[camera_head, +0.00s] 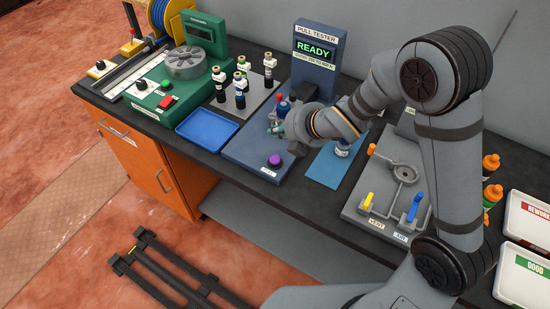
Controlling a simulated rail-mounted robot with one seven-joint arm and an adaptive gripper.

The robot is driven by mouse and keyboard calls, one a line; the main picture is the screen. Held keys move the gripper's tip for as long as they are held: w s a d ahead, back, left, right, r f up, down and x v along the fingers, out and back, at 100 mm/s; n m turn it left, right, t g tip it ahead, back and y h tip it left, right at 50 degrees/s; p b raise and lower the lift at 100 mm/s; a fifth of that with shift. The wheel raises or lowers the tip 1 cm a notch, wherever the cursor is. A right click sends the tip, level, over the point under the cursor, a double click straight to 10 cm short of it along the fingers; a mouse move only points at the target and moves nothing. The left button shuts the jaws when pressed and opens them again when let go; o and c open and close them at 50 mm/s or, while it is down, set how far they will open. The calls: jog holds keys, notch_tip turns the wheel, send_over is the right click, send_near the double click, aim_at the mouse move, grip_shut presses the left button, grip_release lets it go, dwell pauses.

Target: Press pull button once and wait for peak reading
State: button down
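The blue pull tester (256,143) stands on the bench, and its upright panel shows a green "READY" display (315,50). The round purple pull button (274,160) sits at the front of its base, uncovered. My gripper (276,123) is over the tester's base, behind the button in the picture and apart from it. A small blue item with a red top (281,106) shows close beside the gripper; whether they touch is unclear. The fingers are small and partly hidden by the wrist, so their opening cannot be told.
A blue tray (207,132) and a rack of several dark bottles (240,88) lie left of the tester. A labelled bottle (342,148) stands on a blue mat (325,172) to the right. A grey valve fixture (385,195) and two bins (525,277) lie farther right.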

jog(key=b, duration=0.5)
send_over(277, 160)
notch_tip(277, 160, down, 8)
jog(key=shift+r, duration=0.15)
jog(key=shift+f+b, duration=0.55)
jog(key=shift+b, duration=0.2)
dwell(0.6)
jog(key=shift+f+b, duration=0.45)
jog(key=shift+b, duration=0.3)
jog(key=shift+f+b, duration=0.5)
jog(key=shift+b, duration=0.2)
dwell(0.5)
jog(key=shift+r, duration=0.1)
dwell(0.4)
jog(key=shift+r+p, duration=0.55)
jog(key=shift+r, duration=0.35)
jog(key=shift+r, duration=0.1)
